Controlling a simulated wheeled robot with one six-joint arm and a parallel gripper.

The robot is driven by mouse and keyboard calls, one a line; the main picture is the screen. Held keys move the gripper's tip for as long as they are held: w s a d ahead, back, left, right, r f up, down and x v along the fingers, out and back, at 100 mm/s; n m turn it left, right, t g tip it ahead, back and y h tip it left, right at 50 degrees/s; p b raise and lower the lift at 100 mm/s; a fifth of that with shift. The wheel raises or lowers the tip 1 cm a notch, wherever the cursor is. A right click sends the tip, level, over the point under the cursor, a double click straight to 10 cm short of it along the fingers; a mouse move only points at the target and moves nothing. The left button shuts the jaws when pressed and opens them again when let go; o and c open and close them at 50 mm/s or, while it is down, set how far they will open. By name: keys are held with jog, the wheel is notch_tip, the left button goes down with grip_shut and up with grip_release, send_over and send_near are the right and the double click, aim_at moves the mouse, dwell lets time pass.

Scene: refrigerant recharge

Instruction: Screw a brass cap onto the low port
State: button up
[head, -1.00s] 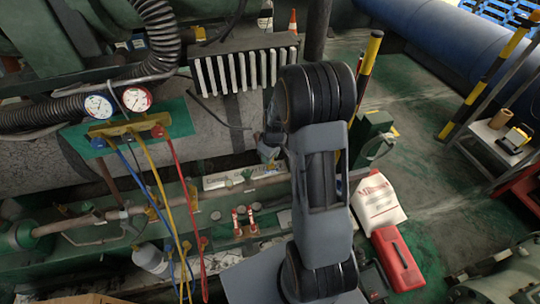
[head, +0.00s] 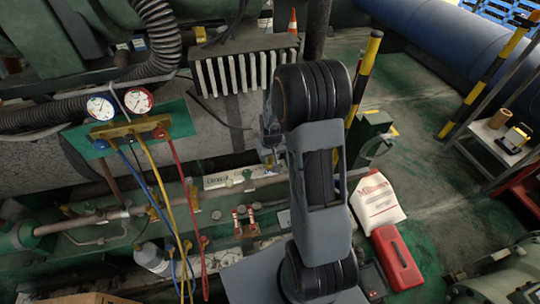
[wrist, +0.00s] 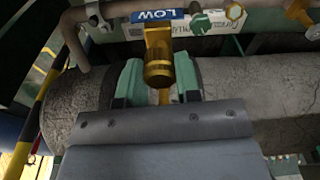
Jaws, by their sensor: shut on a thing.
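In the wrist view, my gripper (wrist: 161,80) has its two green fingers on either side of a brass cap (wrist: 158,74) and is shut on it. The cap's round end faces the camera. Beyond it, in line, is the brass low port (wrist: 157,38), under a blue LOW label (wrist: 160,14). Cap and port look touching or nearly so; I cannot tell whether the threads are engaged. In the head view, my gripper (head: 268,148) shows only partly beside my dark arm, which hides the cap and the port.
A grey pipe (wrist: 235,85) runs behind the fingers. In the head view, a gauge manifold (head: 125,128) with blue, yellow and red hoses hangs at left. A white bag (head: 377,203) and red box (head: 397,258) lie right of my arm.

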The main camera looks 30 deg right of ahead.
dwell(0.4)
jog(key=m, duration=0.4)
jog(key=shift+f+b, duration=0.1)
jog(key=shift+b, duration=0.2)
jog(key=m+b, duration=0.1)
jog(key=m, duration=0.2)
jog(key=shift+h, duration=0.4)
jog(key=o, duration=1)
